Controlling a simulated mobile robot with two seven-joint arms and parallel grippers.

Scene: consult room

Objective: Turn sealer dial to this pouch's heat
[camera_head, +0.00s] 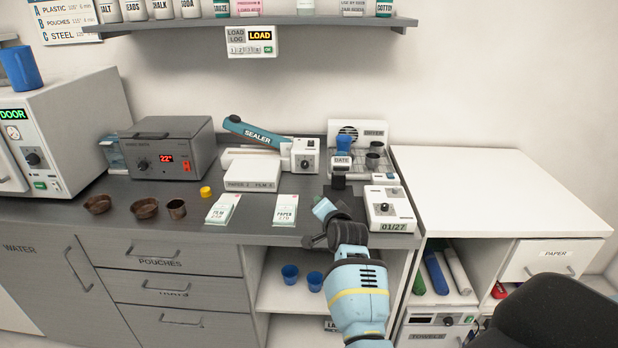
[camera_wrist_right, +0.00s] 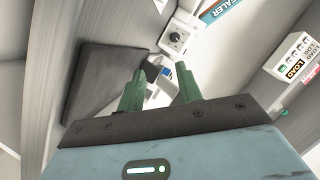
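The sealer (camera_head: 258,135) has a raised teal arm marked SEALER and a white body at the back of the counter. Its black-knobbed dial (camera_head: 306,160) is on the front of the box at its right end; it also shows in the wrist view (camera_wrist_right: 176,38). The white block (camera_head: 252,186) in front carries a label that seems to read PAPER 2, PLM 3. A PLM pouch pack (camera_head: 222,209) and a PAPER pouch pack (camera_head: 285,210) lie at the counter's front. My right gripper (camera_wrist_right: 160,70) is open and empty, right of the PAPER pack, apart from the dial. My left gripper is out of view.
A white device marked 01/27 (camera_head: 389,208) and a DATE stamp (camera_head: 341,162) are close to my right gripper. A grey heated box (camera_head: 168,149) stands left of the sealer. The white side table (camera_head: 490,190) is clear.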

